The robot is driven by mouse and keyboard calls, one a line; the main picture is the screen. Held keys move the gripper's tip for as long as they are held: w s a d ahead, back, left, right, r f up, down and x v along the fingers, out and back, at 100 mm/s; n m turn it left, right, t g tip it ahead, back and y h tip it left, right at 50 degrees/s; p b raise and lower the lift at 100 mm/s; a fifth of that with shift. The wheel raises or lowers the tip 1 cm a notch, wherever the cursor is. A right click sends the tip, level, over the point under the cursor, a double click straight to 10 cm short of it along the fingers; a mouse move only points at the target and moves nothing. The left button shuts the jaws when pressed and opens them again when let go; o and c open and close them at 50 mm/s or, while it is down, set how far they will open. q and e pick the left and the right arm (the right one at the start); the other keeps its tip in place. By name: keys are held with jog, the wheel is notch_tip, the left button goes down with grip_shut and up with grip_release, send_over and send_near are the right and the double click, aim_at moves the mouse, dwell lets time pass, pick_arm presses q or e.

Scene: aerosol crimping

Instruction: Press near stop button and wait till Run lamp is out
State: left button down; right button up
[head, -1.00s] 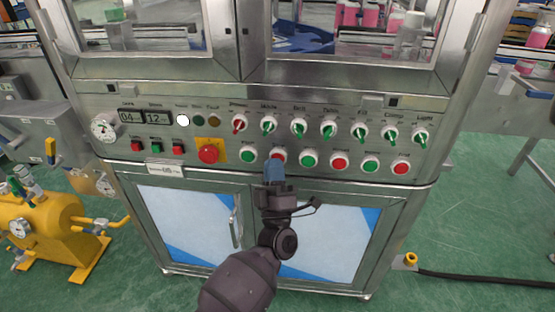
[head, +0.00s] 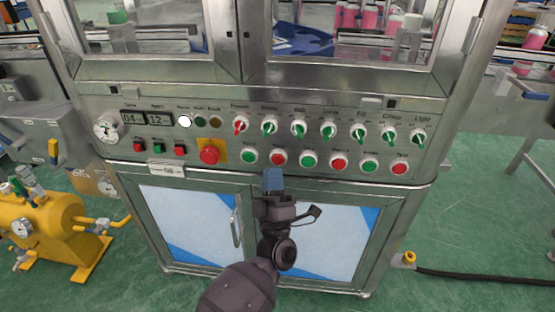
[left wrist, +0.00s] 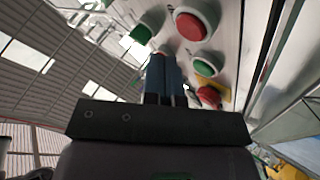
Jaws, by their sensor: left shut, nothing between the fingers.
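The near red stop button (head: 278,159) sits in the lower row of the steel control panel (head: 330,180), second from its left end. My left gripper (head: 273,172) is shut and empty, its blue fingertips just below that button and apart from it in the head view. The shut fingers (left wrist: 163,68) show among red and green buttons in the left wrist view; a large red button (left wrist: 190,25) stands beyond them. The Run lamp (head: 200,121), green, looks dark. The lamp to its left (head: 185,121) glows white. My right gripper is not in view.
A red mushroom button (head: 209,155) on a yellow plate is left of the row. Green buttons (head: 249,156) flank the stop button closely. Green-handled selector switches (head: 299,129) line the row above. Cabinet doors (head: 330,235) lie below; floor (head: 470,220) is open at right.

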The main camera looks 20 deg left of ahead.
pick_arm(q)
jog(key=s, duration=0.2)
jog(key=s+d, duration=0.1)
jog(key=shift+s+r+p, duration=0.1)
jog(key=shift+s+p, duration=0.3)
dwell(0.4)
